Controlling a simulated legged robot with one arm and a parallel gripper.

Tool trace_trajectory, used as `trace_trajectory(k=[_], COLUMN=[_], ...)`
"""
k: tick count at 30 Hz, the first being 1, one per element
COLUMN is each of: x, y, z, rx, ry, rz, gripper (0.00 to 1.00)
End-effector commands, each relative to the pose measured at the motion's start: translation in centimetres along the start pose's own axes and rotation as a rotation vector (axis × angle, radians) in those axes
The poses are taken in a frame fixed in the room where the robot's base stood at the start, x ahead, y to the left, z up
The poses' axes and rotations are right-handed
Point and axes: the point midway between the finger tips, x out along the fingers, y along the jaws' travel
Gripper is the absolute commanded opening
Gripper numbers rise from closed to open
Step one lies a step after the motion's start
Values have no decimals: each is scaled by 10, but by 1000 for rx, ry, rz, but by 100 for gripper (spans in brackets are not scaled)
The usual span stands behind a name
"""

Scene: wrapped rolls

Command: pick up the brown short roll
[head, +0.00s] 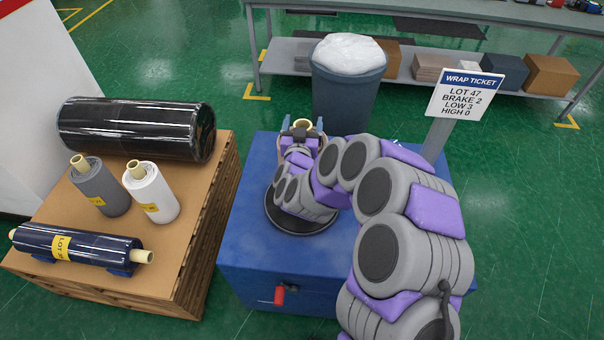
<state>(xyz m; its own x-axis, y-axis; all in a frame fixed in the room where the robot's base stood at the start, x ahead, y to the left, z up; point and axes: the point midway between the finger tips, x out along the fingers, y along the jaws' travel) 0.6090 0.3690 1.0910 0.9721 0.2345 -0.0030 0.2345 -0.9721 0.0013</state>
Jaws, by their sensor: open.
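My gripper (302,126) is over the blue cabinet (255,250), its blue fingertips spread and open. A cream core end (303,124) shows between the fingertips. Whatever roll it belongs to is hidden behind my gripper and wrist, so I cannot tell its colour or whether the fingers touch it. I see no clearly brown roll. A grey short roll (104,190) and a white short roll (156,194) stand upright on the pallet at the left, each with a cream core and yellow label.
The cardboard-topped pallet (185,237) also holds a large black roll (137,129) and a navy roll (75,247) lying down. A round black plate (303,226) lies under my wrist. A bin (345,98) and a ticket sign (464,98) stand behind. A shelf bench is farther back.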

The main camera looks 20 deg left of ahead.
Motion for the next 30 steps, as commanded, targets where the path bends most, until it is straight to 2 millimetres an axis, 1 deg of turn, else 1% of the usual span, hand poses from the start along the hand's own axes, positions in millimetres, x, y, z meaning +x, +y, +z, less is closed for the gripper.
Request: trace_trajectory(k=[4, 30], x=[0, 0], y=[0, 0], z=[-1, -1], rx=[0, 0], ry=[0, 1], rz=[0, 0], gripper=[84, 1])
